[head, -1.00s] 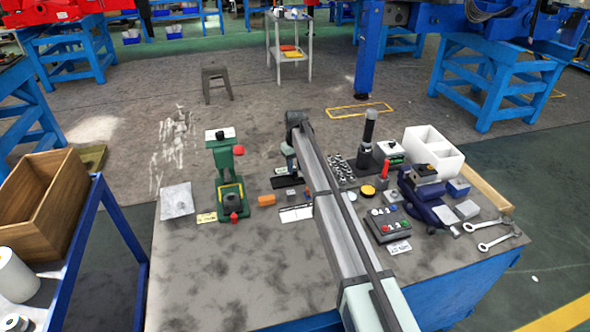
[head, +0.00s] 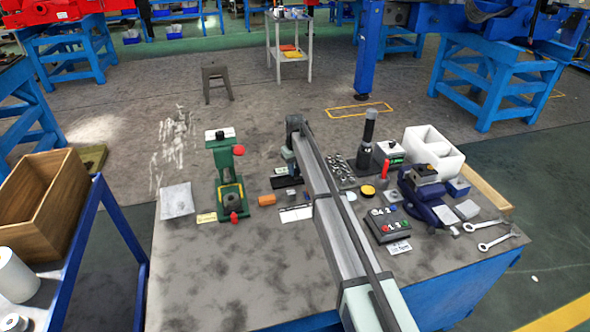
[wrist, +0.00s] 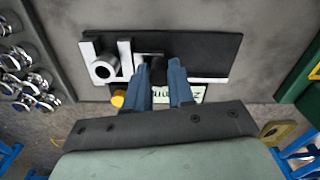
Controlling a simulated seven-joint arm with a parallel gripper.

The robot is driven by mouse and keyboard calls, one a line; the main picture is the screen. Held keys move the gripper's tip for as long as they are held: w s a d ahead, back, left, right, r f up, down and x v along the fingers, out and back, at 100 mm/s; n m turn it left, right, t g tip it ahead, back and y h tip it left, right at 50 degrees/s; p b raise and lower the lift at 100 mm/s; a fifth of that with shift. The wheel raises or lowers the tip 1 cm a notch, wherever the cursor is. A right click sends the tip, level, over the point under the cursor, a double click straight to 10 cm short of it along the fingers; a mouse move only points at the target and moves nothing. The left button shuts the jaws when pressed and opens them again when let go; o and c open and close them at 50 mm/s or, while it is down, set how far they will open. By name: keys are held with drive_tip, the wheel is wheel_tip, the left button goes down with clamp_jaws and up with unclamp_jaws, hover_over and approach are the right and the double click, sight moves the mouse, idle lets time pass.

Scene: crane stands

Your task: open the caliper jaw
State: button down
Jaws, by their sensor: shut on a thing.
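The caliper (wrist: 122,60) lies on a dark base plate (wrist: 210,55) in the wrist view. A pale readout with "mm" lettering (wrist: 188,93) shows behind the fingers. In the head view the dark base plate (head: 280,184) shows below my gripper, and my arm covers part of the caliper.
Right of my arm are a tray of small metal parts (head: 340,172), a button box (head: 385,225) and a blue vise (head: 425,200). The front-left bench is clear.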

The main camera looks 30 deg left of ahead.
drive_tip(key=shift+s+a, duration=1.05)
drive_tip(key=c, duration=1.2)
unclamp_jaws()
drive_tip(key=shift+c, duration=0.2)
wheel_tip(320, 180, up, 14)
drive_tip(key=shift+f, duration=0.1)
